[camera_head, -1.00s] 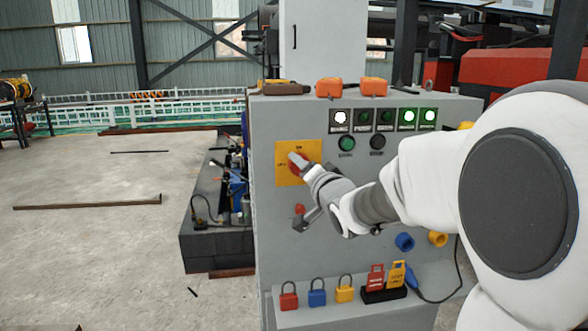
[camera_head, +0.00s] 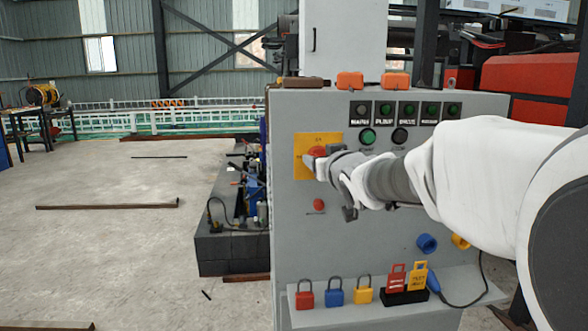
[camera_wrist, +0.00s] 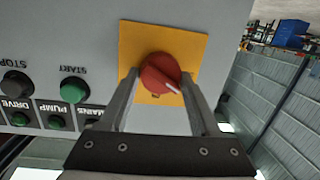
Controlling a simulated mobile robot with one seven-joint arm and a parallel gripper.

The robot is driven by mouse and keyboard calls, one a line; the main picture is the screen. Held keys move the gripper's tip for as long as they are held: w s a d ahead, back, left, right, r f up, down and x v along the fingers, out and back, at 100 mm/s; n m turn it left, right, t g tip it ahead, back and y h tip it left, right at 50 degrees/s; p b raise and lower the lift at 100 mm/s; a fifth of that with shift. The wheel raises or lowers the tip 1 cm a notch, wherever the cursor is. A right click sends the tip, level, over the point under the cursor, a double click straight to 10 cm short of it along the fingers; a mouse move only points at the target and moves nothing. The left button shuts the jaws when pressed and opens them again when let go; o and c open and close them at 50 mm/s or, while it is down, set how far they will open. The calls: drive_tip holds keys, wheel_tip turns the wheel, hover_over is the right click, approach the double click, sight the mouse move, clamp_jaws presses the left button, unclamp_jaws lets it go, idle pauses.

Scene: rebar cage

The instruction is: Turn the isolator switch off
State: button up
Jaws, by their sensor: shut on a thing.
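The isolator switch is a red rotary knob (camera_head: 317,151) on a yellow plate (camera_head: 302,171) at the upper left of the grey panel. My gripper (camera_head: 322,163) reaches it from the right and covers part of it. In the wrist view the red knob (camera_wrist: 158,70) sits between the two fingers of my gripper (camera_wrist: 163,80), which are shut on it. A short white mark shows on the knob, pointing to the lower right in that view. The lettering on the yellow plate (camera_wrist: 195,45) is too small or hidden to read surely there.
A row of indicator lamps (camera_head: 407,110) is dark, above a green button (camera_head: 367,136) and a black one. Below, a shelf holds padlocks (camera_head: 335,291) and tags (camera_head: 418,276). A red button (camera_head: 319,205) sits under the switch.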

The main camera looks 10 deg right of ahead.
drive_tip(key=n+b, duration=0.2)
drive_tip(key=shift+a+f+n+h, duration=0.1)
drive_tip(key=shift+f+n+h, duration=0.05)
drive_tip(key=shift+n+h, duration=0.2)
drive_tip(key=shift+n+h+b, duration=0.25)
drive_tip(key=shift+n+b, duration=0.1)
drive_tip(key=shift+n, duration=1)
drive_tip(key=o, duration=1.4)
drive_tip(key=shift+c, duration=0.2)
drive_tip(key=shift+s+r, duration=0.1)
drive_tip(key=shift+r, duration=0.1)
drive_tip(key=s+r+p, duration=0.2)
drive_tip(key=s+p, duration=0.2)
drive_tip(key=s, duration=1.3)
drive_tip(key=shift+r, duration=0.15)
